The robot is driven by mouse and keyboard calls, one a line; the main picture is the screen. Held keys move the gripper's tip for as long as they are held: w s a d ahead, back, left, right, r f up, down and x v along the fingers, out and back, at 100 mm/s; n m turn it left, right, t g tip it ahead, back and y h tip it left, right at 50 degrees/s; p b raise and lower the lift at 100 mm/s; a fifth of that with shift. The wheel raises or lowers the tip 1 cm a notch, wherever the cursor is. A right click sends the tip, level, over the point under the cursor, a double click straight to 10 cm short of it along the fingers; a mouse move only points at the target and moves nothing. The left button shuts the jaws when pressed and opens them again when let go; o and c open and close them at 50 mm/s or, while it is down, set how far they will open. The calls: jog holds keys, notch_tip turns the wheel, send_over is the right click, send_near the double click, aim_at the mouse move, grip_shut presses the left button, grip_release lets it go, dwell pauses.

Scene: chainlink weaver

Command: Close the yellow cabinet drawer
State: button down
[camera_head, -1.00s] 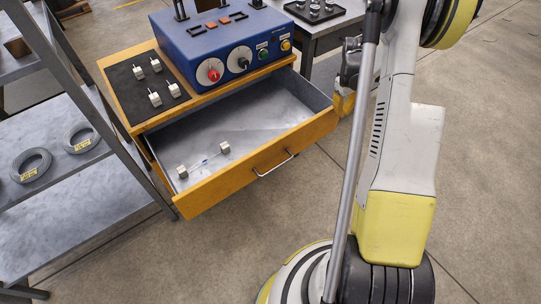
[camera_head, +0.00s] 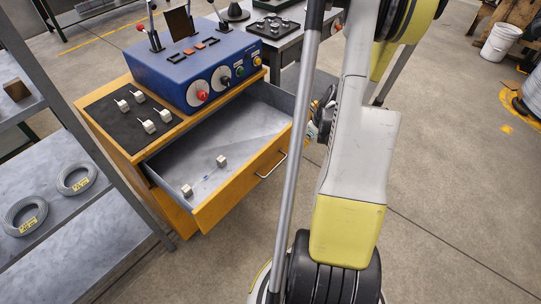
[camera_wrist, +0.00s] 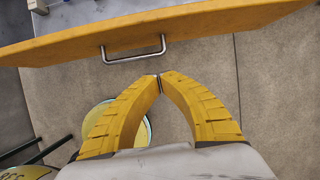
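The yellow cabinet (camera_head: 140,153) has its drawer pulled out. The drawer's yellow front (camera_head: 228,197) faces lower right, and its grey inside holds two small white pieces. A metal bar handle (camera_head: 271,166) is on the front; it also shows in the wrist view (camera_wrist: 133,52), below the yellow front edge (camera_wrist: 190,27). My gripper (camera_wrist: 159,78) has its two yellow fingers together at the tips with nothing between them. The tips appear just below the handle's right end in that view; contact cannot be told. In the head view my arm mostly hides the gripper.
A blue control box (camera_head: 197,68) and a black mat (camera_head: 134,115) with white switches sit on the cabinet top. A grey shelf (camera_head: 72,245) with cable coils stands at the left. A grey table (camera_head: 290,42) is behind.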

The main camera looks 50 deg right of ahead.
aim_at(284, 153)
jog(key=b+x, duration=0.2)
jog(key=x, duration=0.1)
jog(key=w+b+x, duration=0.1)
jog(key=b+x, duration=0.1)
jog(key=x, duration=0.2)
jog(key=w+r+b+x, duration=0.1)
jog(key=b+x, duration=0.1)
jog(key=x, duration=0.2)
jog(key=shift+w+f, duration=0.15)
jog(key=shift+w, duration=0.6)
jog(key=shift+d, duration=0.1)
